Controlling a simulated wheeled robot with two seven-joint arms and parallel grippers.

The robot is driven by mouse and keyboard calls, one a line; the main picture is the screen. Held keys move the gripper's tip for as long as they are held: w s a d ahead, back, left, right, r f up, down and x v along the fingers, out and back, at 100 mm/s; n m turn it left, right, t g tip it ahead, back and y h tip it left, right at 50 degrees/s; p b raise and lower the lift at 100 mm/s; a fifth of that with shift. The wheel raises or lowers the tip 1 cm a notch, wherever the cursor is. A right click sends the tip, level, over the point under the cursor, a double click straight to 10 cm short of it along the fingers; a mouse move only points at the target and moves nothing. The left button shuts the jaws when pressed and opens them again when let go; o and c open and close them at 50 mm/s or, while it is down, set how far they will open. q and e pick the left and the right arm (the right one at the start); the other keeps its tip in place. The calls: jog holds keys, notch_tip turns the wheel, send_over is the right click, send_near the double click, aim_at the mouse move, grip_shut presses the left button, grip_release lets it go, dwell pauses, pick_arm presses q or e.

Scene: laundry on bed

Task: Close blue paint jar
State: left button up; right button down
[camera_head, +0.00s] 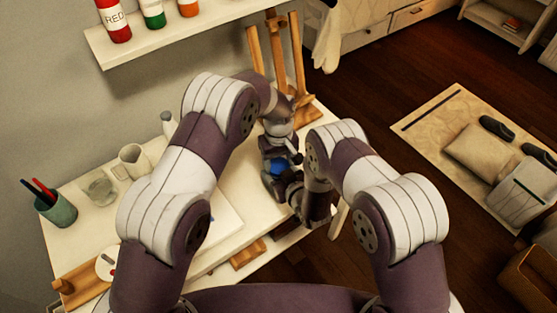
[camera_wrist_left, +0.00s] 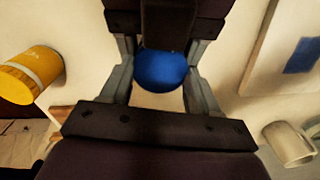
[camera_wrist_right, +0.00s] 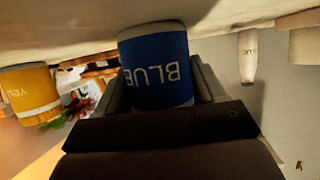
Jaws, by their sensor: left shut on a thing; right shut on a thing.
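The blue paint jar (camera_wrist_right: 155,68) has a BLUE label that reads upside down in the right wrist view. My right gripper (camera_wrist_right: 160,88) is shut around its side. A round, smooth blue piece (camera_wrist_left: 161,70) that looks like its lid lies between the fingers of my left gripper (camera_wrist_left: 160,82). In the head view a blue patch (camera_head: 277,168) shows between both grippers. The left gripper (camera_head: 278,158) is above or beside it and the right gripper (camera_head: 293,185) is at its near right. The grippers hide the rim, so I cannot tell whether the lid sits flush.
A yellow jar (camera_wrist_left: 32,72) stands near the grippers. A mug (camera_head: 133,160), a glass (camera_head: 99,187) and a brush cup (camera_head: 56,208) stand on the left of the white table (camera_head: 235,178). A wooden easel (camera_head: 285,65) rises behind. Paper (camera_wrist_left: 285,60) lies alongside.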

pick_arm(q)
jog(key=o, duration=1.2)
jog(key=shift+c, duration=0.2)
jog(key=shift+r, duration=2.25)
jog(key=shift+o, duration=1.2)
notch_tip(320, 180, up, 8)
jog(key=shift+f, duration=0.25)
